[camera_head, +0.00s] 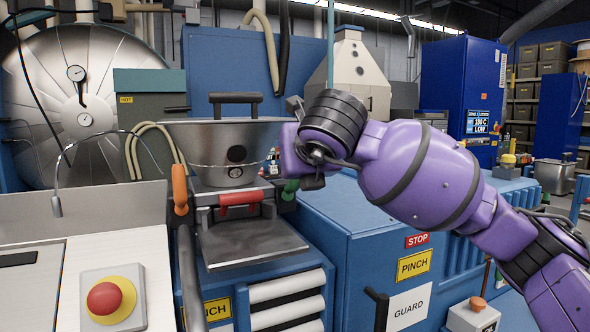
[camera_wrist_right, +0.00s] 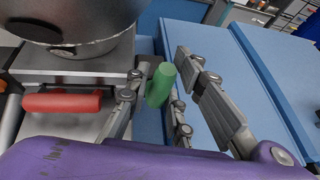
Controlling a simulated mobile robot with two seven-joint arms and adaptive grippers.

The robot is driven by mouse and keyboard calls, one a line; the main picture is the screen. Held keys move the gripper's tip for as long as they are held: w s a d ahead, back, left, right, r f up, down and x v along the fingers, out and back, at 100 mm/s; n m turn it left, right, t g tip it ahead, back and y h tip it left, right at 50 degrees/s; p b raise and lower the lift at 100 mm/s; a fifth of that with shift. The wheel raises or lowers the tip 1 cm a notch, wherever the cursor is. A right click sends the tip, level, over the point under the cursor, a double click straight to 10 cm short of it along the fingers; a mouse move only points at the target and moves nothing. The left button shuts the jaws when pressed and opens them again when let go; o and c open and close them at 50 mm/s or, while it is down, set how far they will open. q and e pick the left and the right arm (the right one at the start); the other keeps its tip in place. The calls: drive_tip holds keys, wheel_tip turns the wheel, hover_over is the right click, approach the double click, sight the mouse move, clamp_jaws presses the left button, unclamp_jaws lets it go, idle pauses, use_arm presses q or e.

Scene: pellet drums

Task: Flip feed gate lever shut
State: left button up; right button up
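A green handle (camera_head: 290,188) sits at the right side of the machine under the metal hopper (camera_head: 232,150). A red handle (camera_head: 240,203) lies across the machine's front below the hopper. I cannot tell from the pictures which of them is the feed gate lever. My right gripper (camera_wrist_right: 160,68) is open, its fingers on either side of the green handle (camera_wrist_right: 160,84) in the right wrist view; contact cannot be made out. The red handle (camera_wrist_right: 62,102) is to the left there. In the head view my purple right arm hides most of that gripper. My left gripper is not in view.
An orange-handled lever (camera_head: 180,190) stands left of the hopper. A red emergency button (camera_head: 104,298) is at the lower left. A blue cabinet (camera_head: 345,240) with STOP, PINCH and GUARD signs stands under my right arm. The hopper rim overhangs close to the gripper.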

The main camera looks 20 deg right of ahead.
drive_tip(key=shift+o, duration=1.2)
drive_tip(key=shift+s, duration=0.1)
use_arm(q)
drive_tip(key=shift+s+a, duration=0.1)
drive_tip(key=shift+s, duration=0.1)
use_arm(e)
drive_tip(key=v, duration=1.2)
